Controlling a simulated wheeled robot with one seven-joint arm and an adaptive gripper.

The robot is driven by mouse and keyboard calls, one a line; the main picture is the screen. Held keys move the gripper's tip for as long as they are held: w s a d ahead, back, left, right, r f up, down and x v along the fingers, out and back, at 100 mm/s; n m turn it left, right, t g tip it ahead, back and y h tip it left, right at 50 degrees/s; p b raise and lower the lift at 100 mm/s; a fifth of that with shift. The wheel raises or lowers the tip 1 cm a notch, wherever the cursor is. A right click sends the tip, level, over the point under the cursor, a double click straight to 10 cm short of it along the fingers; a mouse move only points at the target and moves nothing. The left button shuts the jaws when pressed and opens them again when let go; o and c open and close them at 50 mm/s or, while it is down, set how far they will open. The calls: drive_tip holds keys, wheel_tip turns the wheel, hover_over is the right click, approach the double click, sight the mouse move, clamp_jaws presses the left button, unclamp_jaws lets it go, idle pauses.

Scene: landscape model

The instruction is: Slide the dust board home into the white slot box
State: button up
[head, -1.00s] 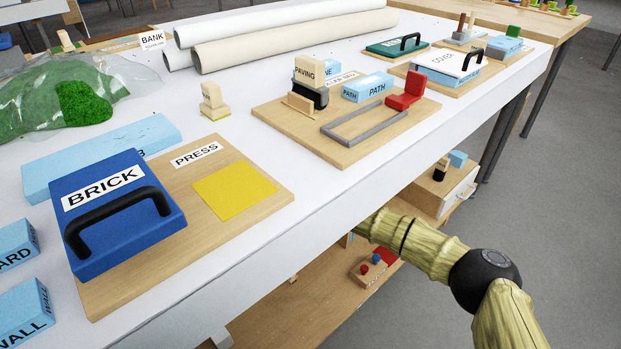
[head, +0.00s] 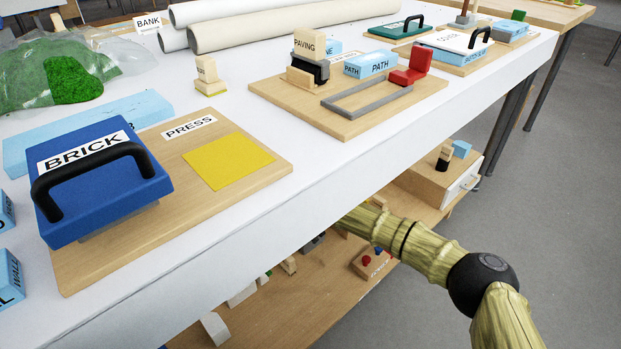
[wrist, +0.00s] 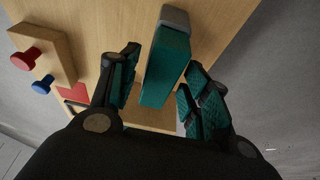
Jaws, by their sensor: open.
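My gripper (wrist: 160,70) is open in the wrist view, with its dark, teal-padded fingers on either side of a teal block (wrist: 167,65) with a grey end. Gaps show between the block and the fingers, and I cannot tell whether this block is the dust board. The block is over a light wooden surface (wrist: 110,20). In the head view my arm reaches under the white table and the gripper is hidden. No box clearly identifiable as the white slot box shows. A white piece (head: 215,329) on the lower shelf is only partly visible.
The lower wooden shelf (head: 300,310) holds a small stand with red and blue knobs (head: 370,263) and a wooden drawer box (head: 437,182). The white tabletop edge (head: 330,185) overhangs my arm. Above are the blue BRICK press (head: 100,190) and the paving board (head: 350,125).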

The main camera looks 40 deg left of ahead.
clamp_jaws()
drive_tip(key=shift+r+p, duration=0.65)
drive_tip(key=shift+p, duration=0.4)
idle(1.0)
drive_tip(key=shift+r, duration=0.15)
drive_tip(key=shift+r+p, duration=2.4)
drive_tip(key=shift+r, duration=0.35)
drive_tip(key=shift+f+b, duration=1.95)
drive_tip(key=shift+f, duration=0.65)
